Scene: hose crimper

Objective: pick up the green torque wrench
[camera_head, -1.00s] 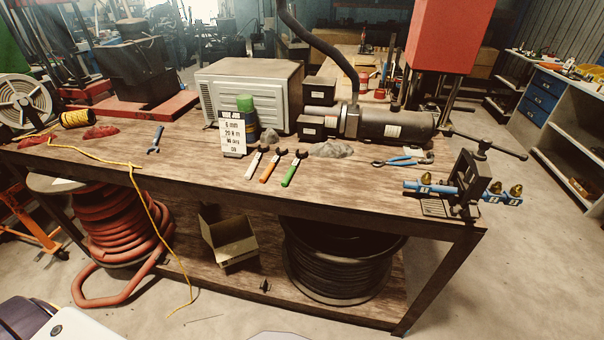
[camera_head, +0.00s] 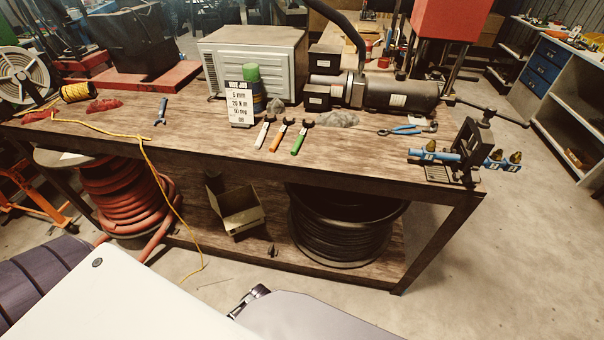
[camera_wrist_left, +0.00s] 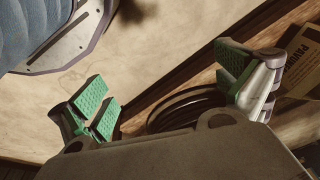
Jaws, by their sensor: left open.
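The green torque wrench (camera_head: 299,142) lies on the workbench, at the right end of a row with an orange-handled wrench (camera_head: 277,140) and a white-handled wrench (camera_head: 262,135). Its dark head points to the back. My left gripper (camera_wrist_left: 165,85) is open and empty in the left wrist view, with green pads set wide apart. Behind it are the floor, a shelf edge and part of the black hose reel. It is away from the green wrench, which is not in the wrist view. My right gripper does not show.
A job sign (camera_head: 241,106) stands behind the wrenches. A grey rag (camera_head: 337,119), blue-handled pliers (camera_head: 405,130) and a blue clamped fixture (camera_head: 440,155) lie to the right. Below are a cardboard box (camera_head: 238,212) and a black hose reel (camera_head: 340,228). The bench front is mostly clear.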

